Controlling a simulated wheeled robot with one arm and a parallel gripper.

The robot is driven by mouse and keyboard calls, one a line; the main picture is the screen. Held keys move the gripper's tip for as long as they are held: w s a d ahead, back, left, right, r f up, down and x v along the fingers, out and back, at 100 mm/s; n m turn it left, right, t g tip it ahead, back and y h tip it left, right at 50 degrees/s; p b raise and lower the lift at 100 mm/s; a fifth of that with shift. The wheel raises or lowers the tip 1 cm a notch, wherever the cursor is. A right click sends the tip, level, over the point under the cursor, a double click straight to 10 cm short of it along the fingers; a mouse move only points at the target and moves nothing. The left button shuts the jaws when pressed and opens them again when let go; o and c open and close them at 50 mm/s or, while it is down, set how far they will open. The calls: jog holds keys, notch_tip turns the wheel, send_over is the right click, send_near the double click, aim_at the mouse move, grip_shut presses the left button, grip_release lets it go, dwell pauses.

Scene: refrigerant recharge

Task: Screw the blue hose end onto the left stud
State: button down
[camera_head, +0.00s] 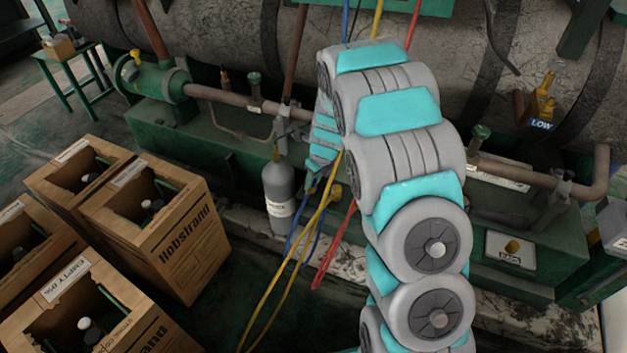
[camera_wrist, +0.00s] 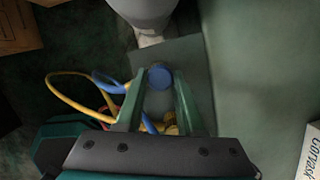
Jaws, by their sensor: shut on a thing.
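My gripper (camera_wrist: 160,92) has its two green fingers around a round blue piece, which looks like the blue hose end (camera_wrist: 160,77), in the wrist view. The blue hose (camera_wrist: 108,84) shows left of the fingers. A yellow fitting (camera_wrist: 171,124) sits between the fingers nearer the palm; I cannot tell what it belongs to. In the head view my gripper (camera_head: 312,184) is low, just right of a grey cylinder, and my arm covers much around it. I cannot clearly identify the left stud.
The grey cylinder (camera_head: 279,187) stands close to my gripper. Yellow (camera_head: 268,284) and red (camera_head: 327,262) hoses hang below it. Cardboard boxes (camera_head: 190,250) with bottles fill the left. A green base with pipes runs behind.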

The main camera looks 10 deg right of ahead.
jog(key=shift+w+d+m, duration=0.1)
jog(key=shift+d+m, duration=0.05)
jog(key=shift+m, duration=0.15)
jog(key=shift+m+h, duration=0.3)
jog(key=shift+m, duration=0.7)
jog(key=shift+c, duration=2.2)
grip_release()
